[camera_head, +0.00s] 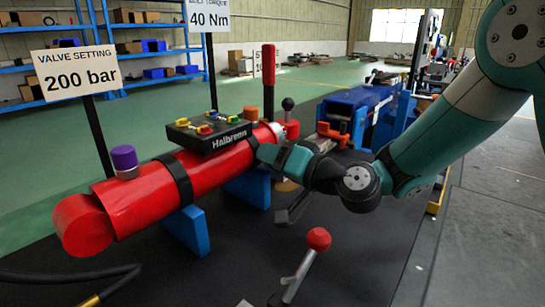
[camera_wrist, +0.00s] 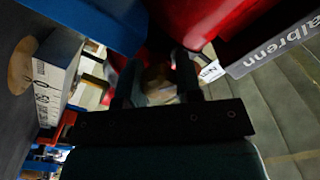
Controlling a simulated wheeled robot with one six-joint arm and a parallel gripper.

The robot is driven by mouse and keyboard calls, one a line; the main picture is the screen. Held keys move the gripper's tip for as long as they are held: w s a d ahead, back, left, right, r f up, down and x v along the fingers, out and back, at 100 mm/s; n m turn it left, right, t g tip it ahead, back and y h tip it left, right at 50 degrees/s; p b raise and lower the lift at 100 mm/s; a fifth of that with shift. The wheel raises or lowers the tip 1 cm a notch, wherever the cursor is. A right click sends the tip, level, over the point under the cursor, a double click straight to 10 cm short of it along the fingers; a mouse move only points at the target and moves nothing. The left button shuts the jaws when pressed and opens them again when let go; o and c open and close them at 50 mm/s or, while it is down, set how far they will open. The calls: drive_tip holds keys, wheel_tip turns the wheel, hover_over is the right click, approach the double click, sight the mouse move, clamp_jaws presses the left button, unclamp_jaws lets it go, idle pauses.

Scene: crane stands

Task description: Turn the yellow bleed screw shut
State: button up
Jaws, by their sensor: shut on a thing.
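The red cylinder (camera_head: 215,172) lies across blue supports in the head view. My gripper (camera_head: 268,153) is at its right end, against its near side. In the wrist view the two dark fingers of my gripper (camera_wrist: 157,88) reach up under the red body (camera_wrist: 220,20). A dim, brownish-yellow piece (camera_wrist: 156,78) shows between them, and I take it to be the yellow bleed screw. The fingers are closed on it. Shadow hides its shape and how far it is turned. In the head view my gripper and wrist hide the screw.
A black control box (camera_head: 208,132) with coloured knobs sits on the cylinder. A purple cap (camera_head: 124,160) stands at its left end. A red-knobbed lever (camera_head: 318,240) rises in front. A blue support (camera_wrist: 95,20) is close to my fingers in the wrist view.

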drive_tip(key=o, duration=0.9)
drive_tip(key=shift+o, duration=0.2)
drive_tip(key=shift+d, duration=0.15)
drive_tip(key=shift+s+d+f, duration=0.1)
drive_tip(key=shift+s+d, duration=0.1)
drive_tip(key=shift+d, duration=0.05)
drive_tip(key=b+v, duration=0.9)
drive_tip(key=v, duration=0.7)
drive_tip(key=shift+s+d, duration=0.2)
drive_tip(key=shift+s, duration=0.05)
